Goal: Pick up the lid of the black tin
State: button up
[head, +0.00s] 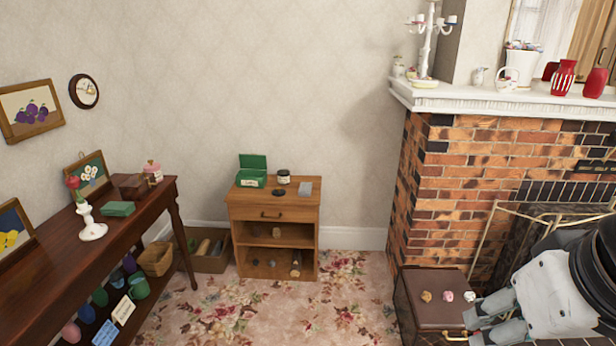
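On top of the wooden cabinet (300,212), at the middle of the head view, lies a small, flat, round black thing (278,192). It looks like a black tin or a lid, too small to tell which. Just behind it stands a small jar (283,177) with a dark top and a pale band. I cannot tell for sure which is the black tin, or make out a separate lid. My gripper (469,325) is at the lower right, far from the cabinet. Its fingers look apart, with nothing seen between them.
An open green box (252,181) and a grey block (305,188) share the cabinet top. A brown chest (420,300) stands beside my gripper, before the brick fireplace (480,170). A dark side table (60,270) lines the left. Flowered carpet (330,300) lies clear in front.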

aim_at(278, 191)
jog(key=i+j, duration=0.15)
jog(key=i, duration=0.4)
jog(key=i+j, duration=0.2)
jog(key=i, duration=0.35)
jog(key=i+j, duration=0.15)
jog(key=i, duration=0.45)
jog(key=i+j, duration=0.2)
jog(key=i, duration=0.35)
jog(key=i+j, duration=0.15)
jog(key=i, duration=0.4)
jog(key=j+u, duration=0.05)
